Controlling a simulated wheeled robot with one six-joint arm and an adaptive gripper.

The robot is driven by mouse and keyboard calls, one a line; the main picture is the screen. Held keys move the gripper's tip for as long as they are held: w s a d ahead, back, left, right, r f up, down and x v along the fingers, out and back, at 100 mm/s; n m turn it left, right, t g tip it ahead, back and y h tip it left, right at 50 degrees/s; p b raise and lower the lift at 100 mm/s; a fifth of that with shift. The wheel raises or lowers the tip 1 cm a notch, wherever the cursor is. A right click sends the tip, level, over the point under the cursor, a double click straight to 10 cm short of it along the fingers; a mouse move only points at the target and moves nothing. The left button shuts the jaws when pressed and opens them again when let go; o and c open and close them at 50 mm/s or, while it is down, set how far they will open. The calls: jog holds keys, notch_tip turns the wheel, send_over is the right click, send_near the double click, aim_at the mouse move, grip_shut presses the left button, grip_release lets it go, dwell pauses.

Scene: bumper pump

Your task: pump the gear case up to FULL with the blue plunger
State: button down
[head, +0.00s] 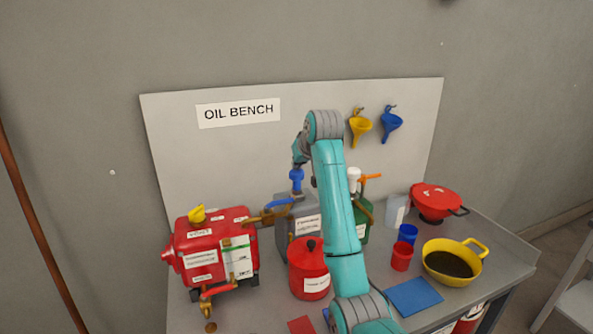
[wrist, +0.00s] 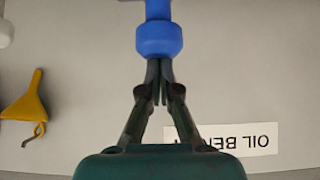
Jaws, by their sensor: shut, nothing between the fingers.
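The blue plunger (head: 296,176) rises above a grey container (head: 283,212) behind my arm. Its blue knob (wrist: 158,40) fills the top middle of the wrist view, with the shaft beyond it. My gripper (wrist: 160,80) is shut and empty, its fingertips together right at the knob's near end, not around it. I cannot tell whether they touch. In the head view my gripper (head: 298,160) is just above the plunger. The red gear case (head: 200,260) stands at the left, with a white gauge strip (head: 238,258) showing a green line. Its level is too small to read.
A brass nozzle (head: 268,217) lies between gear case and container. A red lidded pot (head: 308,262) stands in front. Right are a green container (head: 364,225), red and blue cups (head: 402,257), a yellow pan (head: 452,276) and a red funnel pan (head: 432,208). Funnels (head: 360,126) hang behind.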

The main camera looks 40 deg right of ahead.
aim_at(299, 171)
jog(key=shift+f, duration=1.7)
jog(key=shift+r, duration=1.65)
